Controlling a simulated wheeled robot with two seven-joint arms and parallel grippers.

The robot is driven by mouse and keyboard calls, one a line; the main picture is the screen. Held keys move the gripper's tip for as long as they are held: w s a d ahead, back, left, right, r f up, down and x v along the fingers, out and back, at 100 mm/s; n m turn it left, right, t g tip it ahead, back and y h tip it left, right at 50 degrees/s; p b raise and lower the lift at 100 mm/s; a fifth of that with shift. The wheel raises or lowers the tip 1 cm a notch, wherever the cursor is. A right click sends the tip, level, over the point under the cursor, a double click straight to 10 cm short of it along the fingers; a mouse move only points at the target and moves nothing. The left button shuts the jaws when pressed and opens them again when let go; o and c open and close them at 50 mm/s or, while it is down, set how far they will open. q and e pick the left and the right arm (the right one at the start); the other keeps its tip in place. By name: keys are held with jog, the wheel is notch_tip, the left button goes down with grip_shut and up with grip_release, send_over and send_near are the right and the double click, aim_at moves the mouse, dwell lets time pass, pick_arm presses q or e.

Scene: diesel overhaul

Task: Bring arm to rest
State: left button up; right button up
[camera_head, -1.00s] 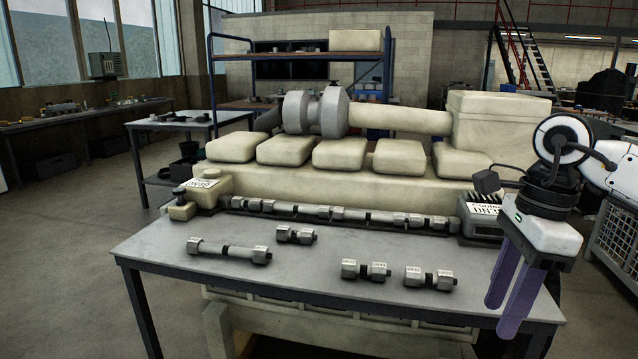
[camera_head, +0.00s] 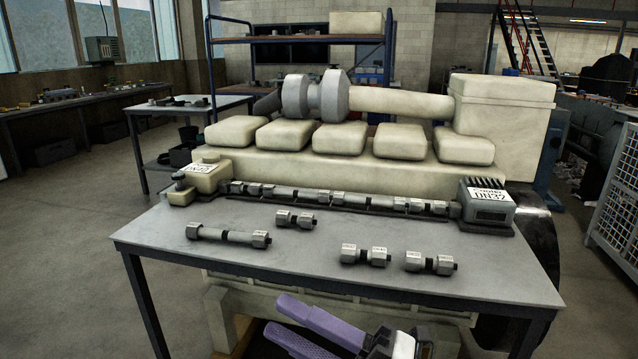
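My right gripper (camera_head: 281,313) is at the bottom middle of the view, in front of the table's front edge and low down. Its two purple fingers point left and stand apart, with nothing seen between them. Its wrist is partly cut off by the lower picture edge. My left gripper is not in view. The grey table (camera_head: 210,265) carries a long pipe fitting (camera_head: 228,236), a short one (camera_head: 296,219) and two more short ones (camera_head: 366,255) (camera_head: 430,263). None of them touches the gripper.
Behind the table stands a cream engine (camera_head: 340,167). A row of joined pipe pieces (camera_head: 330,198) runs along the table's back, between a cream block (camera_head: 207,177) and a dark finned box labelled "Cooler DN32" (camera_head: 487,207). A wire cage (camera_head: 617,215) is at the right.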

jog(key=d+f+m+t+h, duration=0.4)
jog(key=d+f+m+h, duration=0.25)
jog(key=f+m, duration=0.4)
jog(key=d+f+m+t+h, duration=0.45)
jog(key=f+m+h, duration=0.25)
jog(key=f+m, duration=0.3)
jog(key=s+d+f+m+g+h, duration=0.2)
jog(key=s+d+f+m+g, duration=0.1)
jog(key=s+f, duration=0.5)
jog(key=s+d+f+m+g+h, duration=0.2)
jog(key=s+d+f+m+g, duration=0.2)
jog(key=s+f, duration=0.4)
jog(key=shift+s+d+f+m+h, duration=0.2)
jog(key=shift+d+f+m+h, duration=0.3)
jog(key=shift+m, duration=0.65)
jog(key=shift+d, duration=0.15)
